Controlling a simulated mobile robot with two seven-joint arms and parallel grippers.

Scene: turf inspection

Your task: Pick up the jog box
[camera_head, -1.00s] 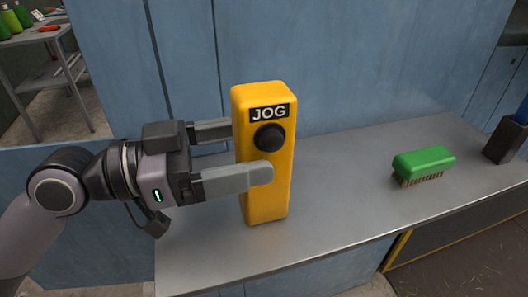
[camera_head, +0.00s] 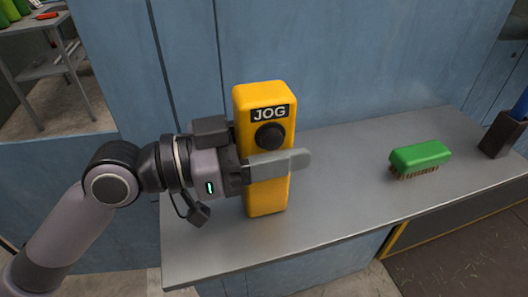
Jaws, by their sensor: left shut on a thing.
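The jog box (camera_head: 266,192) is a tall yellow block with a black JOG label and a round black knob on its front. It stands upright on the grey metal shelf (camera_head: 335,220), and its base appears to be on the surface. My left gripper (camera_head: 285,160) reaches in from the left and is shut on the jog box, just below the knob. One finger lies across the box's front face; the other is hidden behind the box. My right gripper is not in view.
A green brush (camera_head: 420,157) lies bristles down on the shelf to the right. A dark holder (camera_head: 501,135) with a blue item stands at the far right. A blue panelled wall (camera_head: 350,60) rises behind the shelf. The shelf between box and brush is clear.

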